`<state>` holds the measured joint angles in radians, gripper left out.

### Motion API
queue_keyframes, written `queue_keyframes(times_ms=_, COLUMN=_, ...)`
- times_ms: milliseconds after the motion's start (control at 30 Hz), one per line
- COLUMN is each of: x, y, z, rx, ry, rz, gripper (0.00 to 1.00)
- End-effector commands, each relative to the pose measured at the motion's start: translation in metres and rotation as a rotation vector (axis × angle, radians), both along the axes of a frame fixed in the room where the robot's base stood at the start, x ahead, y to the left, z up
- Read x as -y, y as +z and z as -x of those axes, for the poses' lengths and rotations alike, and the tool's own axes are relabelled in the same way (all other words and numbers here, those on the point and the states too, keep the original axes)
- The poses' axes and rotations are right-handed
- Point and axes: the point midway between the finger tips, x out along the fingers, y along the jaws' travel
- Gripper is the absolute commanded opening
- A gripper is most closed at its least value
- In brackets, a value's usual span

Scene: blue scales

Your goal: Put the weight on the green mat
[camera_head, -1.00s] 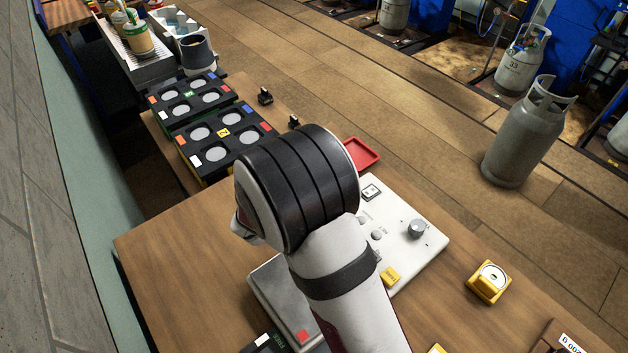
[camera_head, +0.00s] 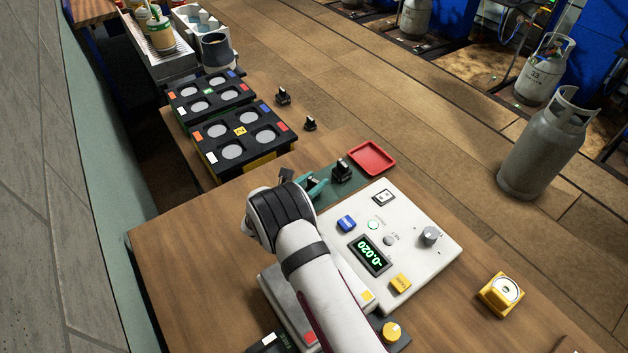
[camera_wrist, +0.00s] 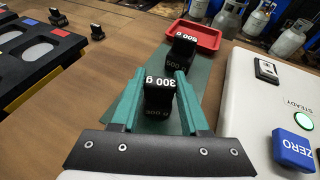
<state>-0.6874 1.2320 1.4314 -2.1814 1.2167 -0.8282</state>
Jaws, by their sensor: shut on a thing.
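The held weight (camera_wrist: 158,95) is a black block marked 300 g, pinched between the teal jaws of my gripper (camera_wrist: 158,88) in the wrist view. In the head view my gripper (camera_head: 313,184) is at the far end of the arm, partly hidden by it. The green mat (camera_wrist: 205,75) runs under and beyond the weight; it also shows in the head view (camera_head: 326,198). I cannot tell whether the held weight touches the mat. A second black weight (camera_wrist: 180,52) stands farther along the mat, apart from the held one, and shows in the head view too (camera_head: 342,172).
A red tray (camera_head: 371,158) lies past the mat's far end. The white scale panel (camera_head: 415,225), with a display reading -0.020, stands on the right. Two small black weights (camera_head: 283,96) and black trays with round wells (camera_head: 240,130) are on the left.

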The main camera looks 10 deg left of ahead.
Motion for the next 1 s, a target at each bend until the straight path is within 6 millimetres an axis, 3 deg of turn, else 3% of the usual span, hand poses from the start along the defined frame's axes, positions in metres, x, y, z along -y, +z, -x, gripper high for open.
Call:
queue_keyframes(times_ms=300, x=0.000, y=-0.002, z=-0.001, rx=0.003, ry=0.000, rz=-0.001, gripper=0.00)
queue_keyframes(times_ms=333, x=0.000, y=-0.002, z=0.000, rx=0.002, ry=0.000, rz=-0.002, gripper=0.48)
queue_keyframes(times_ms=500, x=0.000, y=-0.002, z=0.000, rx=0.002, ry=0.000, rz=-0.002, gripper=0.75)
queue_keyframes(times_ms=800, x=-0.001, y=0.002, z=0.001, rx=0.002, ry=0.000, rz=-0.002, gripper=0.75)
queue_keyframes(times_ms=1000, x=-0.020, y=0.019, z=0.044, rx=0.002, ry=0.006, rz=-0.002, gripper=0.75)
